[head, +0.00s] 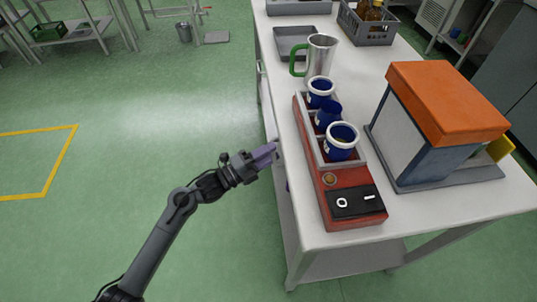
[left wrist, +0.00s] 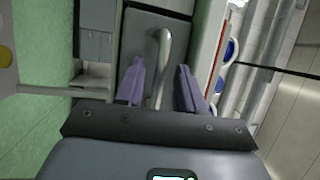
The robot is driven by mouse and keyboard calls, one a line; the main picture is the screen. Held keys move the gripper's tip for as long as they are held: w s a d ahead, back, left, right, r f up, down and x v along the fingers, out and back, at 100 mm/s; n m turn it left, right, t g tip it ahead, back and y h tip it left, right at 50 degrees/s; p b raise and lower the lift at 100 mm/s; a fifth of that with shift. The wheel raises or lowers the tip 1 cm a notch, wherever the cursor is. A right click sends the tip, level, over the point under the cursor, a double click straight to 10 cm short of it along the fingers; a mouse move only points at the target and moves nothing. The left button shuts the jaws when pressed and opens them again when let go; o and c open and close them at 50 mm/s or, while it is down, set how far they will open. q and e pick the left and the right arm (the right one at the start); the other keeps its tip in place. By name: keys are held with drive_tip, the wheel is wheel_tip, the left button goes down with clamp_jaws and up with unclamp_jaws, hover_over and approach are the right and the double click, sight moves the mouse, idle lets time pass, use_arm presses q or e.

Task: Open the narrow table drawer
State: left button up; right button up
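My left gripper (head: 264,155) is at the left side of the white table (head: 408,225), beside its edge. In the left wrist view, its two purple fingers (left wrist: 160,85) are apart. A curved metal handle (left wrist: 163,45) lies between them, with a gap visible on each side. The handle is on a grey drawer front (left wrist: 136,38), which fills the upper middle of that view. In the head view, the gripper and table edge mostly hide the drawer front. I cannot tell whether the drawer is fully closed. My right gripper is not in view.
On the table are a red device (head: 337,192) holding blue-and-white cups (head: 341,141), a steel jug (head: 320,55) with green handle, an orange-topped machine (head: 445,100), a grey tray (head: 289,48) and a crate with bottles (head: 368,32). The green floor (head: 130,130) left of the table is clear.

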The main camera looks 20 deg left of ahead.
use_arm(q)
clamp_jaws()
drive_tip(key=shift+a, duration=0.1)
idle(0.5)
